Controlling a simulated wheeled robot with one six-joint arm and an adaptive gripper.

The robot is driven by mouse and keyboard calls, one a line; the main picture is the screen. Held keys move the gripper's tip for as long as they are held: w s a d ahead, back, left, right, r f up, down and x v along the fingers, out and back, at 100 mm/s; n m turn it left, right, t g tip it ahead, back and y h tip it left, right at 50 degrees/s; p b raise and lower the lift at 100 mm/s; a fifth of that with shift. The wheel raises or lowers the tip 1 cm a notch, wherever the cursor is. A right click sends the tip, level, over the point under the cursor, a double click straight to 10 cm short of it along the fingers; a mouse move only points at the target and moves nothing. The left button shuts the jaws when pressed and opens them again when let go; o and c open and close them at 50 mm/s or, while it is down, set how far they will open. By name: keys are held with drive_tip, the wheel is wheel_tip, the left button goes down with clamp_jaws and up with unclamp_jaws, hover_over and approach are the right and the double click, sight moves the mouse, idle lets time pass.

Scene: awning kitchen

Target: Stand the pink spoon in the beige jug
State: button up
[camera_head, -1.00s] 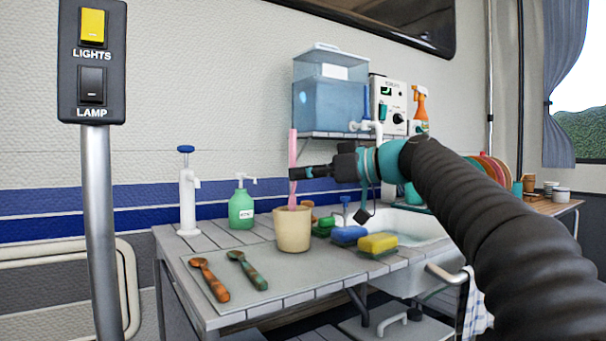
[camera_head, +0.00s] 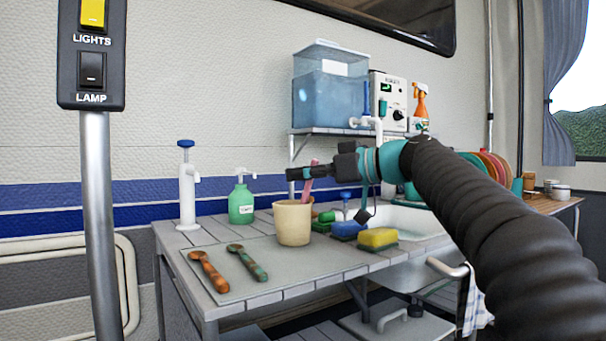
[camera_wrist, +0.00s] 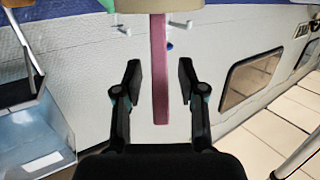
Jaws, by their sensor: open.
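The beige jug (camera_head: 293,225) stands upright on the counter. The pink spoon (camera_head: 308,187) is in it, handle up, leaning to the right against the rim; its lower end is hidden inside the jug. My gripper (camera_head: 293,174) is just above the jug, beside the top of the spoon handle. In the wrist view my gripper (camera_wrist: 159,75) is open, with the spoon handle (camera_wrist: 160,90) between the two fingers and a visible gap on each side. The jug's edge (camera_wrist: 158,5) shows at the top of that view.
An orange-brown spoon (camera_head: 209,272) and a green-brown spoon (camera_head: 248,263) lie on a grey mat left of the jug. A green soap bottle (camera_head: 241,203) and white pump (camera_head: 187,190) stand behind. Sponges (camera_head: 377,238) and the sink (camera_head: 405,220) are to the right.

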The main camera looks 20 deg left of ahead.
drive_tip(key=v, duration=1.2)
drive_tip(key=shift+s, duration=0.1)
idle(0.4)
drive_tip(key=s+d+f+m+t+h+p, duration=0.1)
drive_tip(key=s+d+f+m+h+p, duration=0.2)
drive_tip(key=s+d+f+m+h, duration=0.2)
drive_tip(key=s+d+f+m+t+h+p, duration=0.1)
drive_tip(key=s+d+f+m+h+p, duration=0.2)
drive_tip(key=s+d+f, duration=0.7)
drive_tip(key=s+d+f+m+h+p, duration=0.3)
drive_tip(key=s+d+f+m+h, duration=0.4)
drive_tip(key=s+f, duration=0.5)
wheel_tip(320, 180, down, 5)
drive_tip(key=shift+s+d+f+m+t+h+p, duration=0.2)
drive_tip(key=shift+s+m+t+h+p, duration=0.15)
drive_tip(key=shift+h, duration=0.25)
